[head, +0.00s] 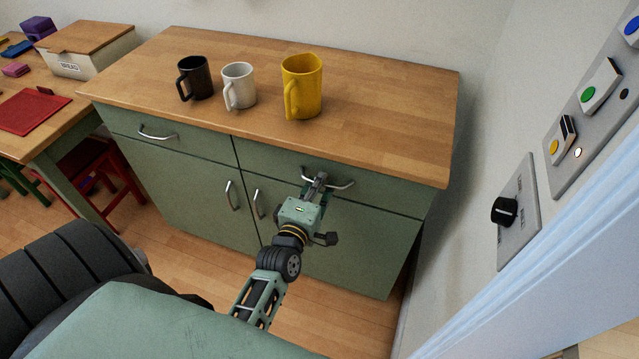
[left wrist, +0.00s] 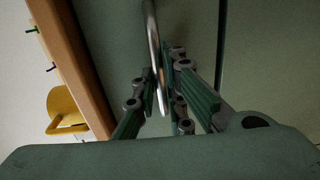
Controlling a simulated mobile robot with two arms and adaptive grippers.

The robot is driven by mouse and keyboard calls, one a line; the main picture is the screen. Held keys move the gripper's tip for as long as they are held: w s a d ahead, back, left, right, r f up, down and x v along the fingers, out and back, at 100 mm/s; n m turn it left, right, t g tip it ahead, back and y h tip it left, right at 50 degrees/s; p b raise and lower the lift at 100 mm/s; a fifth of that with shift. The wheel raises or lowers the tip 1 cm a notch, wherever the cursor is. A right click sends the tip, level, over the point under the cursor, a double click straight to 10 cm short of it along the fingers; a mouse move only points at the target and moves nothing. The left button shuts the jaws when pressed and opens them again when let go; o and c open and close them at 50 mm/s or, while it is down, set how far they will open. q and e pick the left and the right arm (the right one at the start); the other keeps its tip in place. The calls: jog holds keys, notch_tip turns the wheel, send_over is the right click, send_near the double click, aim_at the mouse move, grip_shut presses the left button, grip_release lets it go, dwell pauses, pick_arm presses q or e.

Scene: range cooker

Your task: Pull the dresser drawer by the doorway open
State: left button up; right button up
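The green dresser (head: 180,190) has a wooden top and two drawers side by side above its doors. The right-hand drawer (head: 385,193), on the doorway side, looks flush with the dresser front. Its curved metal handle (head: 343,186) also shows in the left wrist view (left wrist: 153,40). My left gripper (head: 316,182) is at the left part of this handle. In the left wrist view its finger pads (left wrist: 158,92) lie close on both sides of the bar, shut on it. The fingers hide part of the handle in the head view. My right gripper is not in view.
Black (head: 195,77), white (head: 239,86) and yellow (head: 302,86) mugs stand on the dresser top. The wall with a black knob panel (head: 517,212) and doorway frame is at the right. A table with a bread box (head: 90,49) stands left. Floor shows before the dresser.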

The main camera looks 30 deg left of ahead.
pick_arm(q)
grip_shut()
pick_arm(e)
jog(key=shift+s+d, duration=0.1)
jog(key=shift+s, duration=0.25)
pick_arm(q)
jog(key=shift+s, duration=0.1)
